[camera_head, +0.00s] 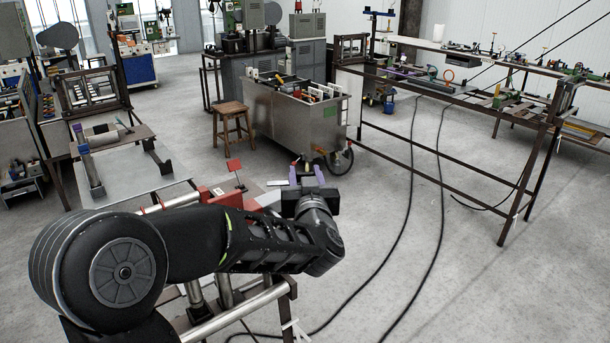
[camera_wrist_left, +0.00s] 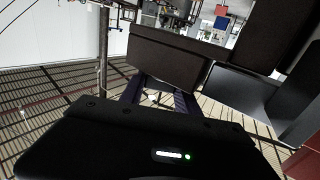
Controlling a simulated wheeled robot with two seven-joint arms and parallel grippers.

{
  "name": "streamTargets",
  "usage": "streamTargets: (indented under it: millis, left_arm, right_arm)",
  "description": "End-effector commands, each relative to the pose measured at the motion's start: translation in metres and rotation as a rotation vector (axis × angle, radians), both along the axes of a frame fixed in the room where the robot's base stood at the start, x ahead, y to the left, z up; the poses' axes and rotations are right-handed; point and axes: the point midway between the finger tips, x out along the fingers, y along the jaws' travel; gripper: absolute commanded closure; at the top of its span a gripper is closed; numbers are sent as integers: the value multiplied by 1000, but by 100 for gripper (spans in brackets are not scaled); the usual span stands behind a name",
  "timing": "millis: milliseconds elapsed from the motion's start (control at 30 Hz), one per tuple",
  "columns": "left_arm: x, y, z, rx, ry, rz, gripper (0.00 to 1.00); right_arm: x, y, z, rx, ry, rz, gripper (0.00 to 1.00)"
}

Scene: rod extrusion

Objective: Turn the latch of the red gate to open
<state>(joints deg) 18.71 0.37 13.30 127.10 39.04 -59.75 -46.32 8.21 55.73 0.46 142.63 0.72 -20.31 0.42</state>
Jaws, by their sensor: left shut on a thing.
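My left gripper (camera_head: 307,175) reaches in over the metal frame, its two purple fingertips pointing away from me. It is shut on a small part between the fingers, which I take to be the latch; the gripper hides most of it. The red gate (camera_head: 212,196) is a red block on the frame, just left of my gripper and partly behind my arm. A small red flag-like plate (camera_head: 234,164) stands above it on a thin stem. In the left wrist view the fingers (camera_wrist_left: 157,98) show beyond the dark gripper body. My right gripper is not in view.
A steel cart (camera_head: 300,120) on wheels and a wooden stool (camera_head: 232,122) stand beyond my gripper. A long rack (camera_head: 450,95) is on the right, with black cables (camera_head: 412,200) across the floor. A low metal table (camera_head: 135,190) is at left.

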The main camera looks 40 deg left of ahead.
Motion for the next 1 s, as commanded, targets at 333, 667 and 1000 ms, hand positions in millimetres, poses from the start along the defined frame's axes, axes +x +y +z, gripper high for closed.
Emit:
streamTargets:
  millis: [333, 667, 1000]
  left_arm:
    - [0, 0, 0, 3, -3, -126, 100]
    - [0, 0, 1, 1, -2, -128, 55]
    - [0, 0, 0, 1, -1, -127, 40]
  right_arm:
    - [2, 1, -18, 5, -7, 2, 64]
    - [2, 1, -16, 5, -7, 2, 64]
    - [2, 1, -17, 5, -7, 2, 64]
